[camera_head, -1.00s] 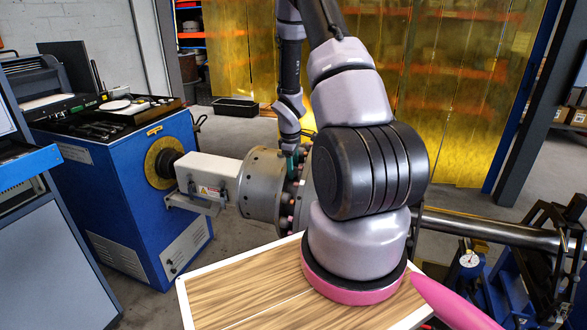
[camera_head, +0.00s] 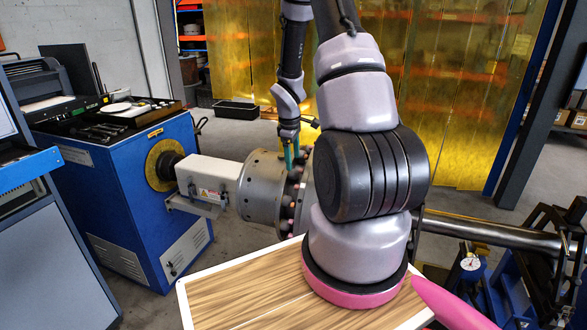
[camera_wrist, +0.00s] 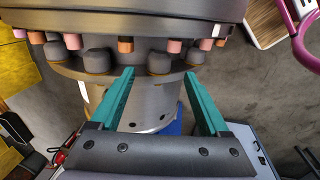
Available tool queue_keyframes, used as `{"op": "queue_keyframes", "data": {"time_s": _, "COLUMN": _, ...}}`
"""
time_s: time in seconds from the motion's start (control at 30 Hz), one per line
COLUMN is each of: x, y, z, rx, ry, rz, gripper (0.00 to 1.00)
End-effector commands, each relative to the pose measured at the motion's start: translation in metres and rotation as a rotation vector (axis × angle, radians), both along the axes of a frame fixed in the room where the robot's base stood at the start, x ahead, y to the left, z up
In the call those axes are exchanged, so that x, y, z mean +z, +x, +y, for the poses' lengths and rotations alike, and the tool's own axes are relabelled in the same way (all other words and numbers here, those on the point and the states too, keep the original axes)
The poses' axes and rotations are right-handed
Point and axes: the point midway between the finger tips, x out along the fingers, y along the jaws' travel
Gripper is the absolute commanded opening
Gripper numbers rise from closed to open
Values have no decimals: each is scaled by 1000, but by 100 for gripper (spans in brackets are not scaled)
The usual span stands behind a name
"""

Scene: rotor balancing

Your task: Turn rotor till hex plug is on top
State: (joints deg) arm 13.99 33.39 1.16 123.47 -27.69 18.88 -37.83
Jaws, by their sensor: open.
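The rotor (camera_head: 268,186) is a grey metal drum on a horizontal shaft, with a ring of coloured plugs around its flange; part of it is hidden behind my arm. In the wrist view the rotor flange (camera_wrist: 150,22) crosses the top, with copper, pink and rounded dark grey plugs (camera_wrist: 160,62) along its edge. I cannot tell which one is the hex plug. My gripper (camera_head: 290,156) is above the top of the rotor flange, pointing down. In the wrist view its two teal fingers (camera_wrist: 160,75) are apart, with nothing clearly held between them.
A blue machine cabinet (camera_head: 110,215) stands left, joined to the rotor through a white drive box (camera_head: 207,175). A wood-topped table (camera_head: 235,298) is in front. The bare shaft (camera_head: 490,232) runs right to a black stand with a dial gauge (camera_head: 470,263).

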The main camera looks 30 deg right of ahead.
Motion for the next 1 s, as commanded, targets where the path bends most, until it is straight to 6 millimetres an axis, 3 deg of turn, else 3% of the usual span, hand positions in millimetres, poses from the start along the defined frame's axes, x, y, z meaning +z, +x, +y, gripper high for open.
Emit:
{"op": "queue_keyframes", "data": {"time_s": 0.1, "x": 23, "y": -2, "z": 2, "rx": -1, "ry": -1, "rz": -4, "gripper": 79}}
{"op": "queue_keyframes", "data": {"time_s": 0.23, "x": 38, "y": -4, "z": 5, "rx": 0, "ry": 0, "rz": -1, "gripper": 79}}
{"op": "queue_keyframes", "data": {"time_s": 0.6, "x": 46, "y": -6, "z": 6, "rx": 1, "ry": 0, "rz": 2, "gripper": 79}}
{"op": "queue_keyframes", "data": {"time_s": 0.63, "x": 46, "y": -6, "z": 6, "rx": 1, "ry": 0, "rz": 2, "gripper": 75}}
{"op": "queue_keyframes", "data": {"time_s": 0.77, "x": 54, "y": -6, "z": 8, "rx": -14, "ry": 0, "rz": -9, "gripper": 26}}
{"op": "queue_keyframes", "data": {"time_s": 0.83, "x": 69, "y": -7, "z": 12, "rx": -45, "ry": 2, "rz": -29, "gripper": 0}}
{"op": "queue_keyframes", "data": {"time_s": 1.0, "x": 138, "y": -21, "z": 32, "rx": -207, "ry": 27, "rz": -122, "gripper": 0}}
